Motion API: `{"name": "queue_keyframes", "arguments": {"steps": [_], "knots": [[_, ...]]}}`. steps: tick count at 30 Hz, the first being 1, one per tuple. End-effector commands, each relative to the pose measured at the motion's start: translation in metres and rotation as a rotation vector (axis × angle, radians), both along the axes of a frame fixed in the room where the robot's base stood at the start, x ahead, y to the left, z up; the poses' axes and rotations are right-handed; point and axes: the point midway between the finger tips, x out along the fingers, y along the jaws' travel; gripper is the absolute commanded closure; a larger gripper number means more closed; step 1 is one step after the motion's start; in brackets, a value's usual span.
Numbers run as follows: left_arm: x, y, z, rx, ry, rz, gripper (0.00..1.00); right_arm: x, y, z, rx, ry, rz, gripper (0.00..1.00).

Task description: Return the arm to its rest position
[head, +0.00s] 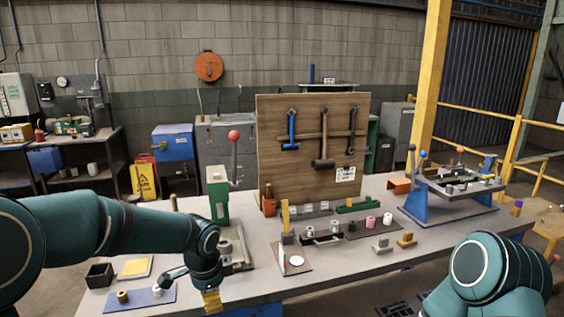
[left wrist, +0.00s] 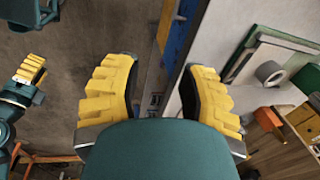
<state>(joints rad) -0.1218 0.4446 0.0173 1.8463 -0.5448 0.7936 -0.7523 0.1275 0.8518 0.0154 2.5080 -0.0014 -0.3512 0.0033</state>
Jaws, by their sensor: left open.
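My left arm reaches in from the left in the head view, bent at the elbow over the front left of the workbench (head: 335,277). My left gripper (head: 212,301) points down at the bench's front edge, with yellow fingers partly cut off by the frame. In the left wrist view the left gripper (left wrist: 160,100) has its two ribbed yellow fingers wide apart with nothing between them. My right arm shows at the bottom right of the head view, its gripper hidden. A yellow-fingered gripper, seemingly my right gripper (left wrist: 30,72), shows at the left of the left wrist view.
A blue mat (head: 141,298) with small parts and a black bin (head: 99,275) lie left of the left gripper. A green lever press (head: 219,195) stands behind it. A wooden tool board (head: 300,150) stands at the back. A blue-legged stand (head: 415,203) is at right.

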Motion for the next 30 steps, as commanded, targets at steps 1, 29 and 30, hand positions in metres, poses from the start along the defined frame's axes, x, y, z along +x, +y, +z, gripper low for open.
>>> {"name": "queue_keyframes", "arguments": {"steps": [1, 29, 30], "knots": [[-0.010, -0.007, -0.028, -0.044, 0.031, 0.042, 0.59, 0.001, 0.000, 0.000, 0.000, -0.002, -0.001, 0.53], [-0.209, -0.062, -0.252, -0.514, 0.263, 1.329, 0.59, 0.001, 0.000, 0.000, 0.000, -0.002, -0.001, 0.53], [-0.209, -0.062, -0.252, -0.514, 0.263, 1.328, 0.59, 0.001, 0.000, 0.000, 0.000, -0.002, -0.001, 0.53]]}}
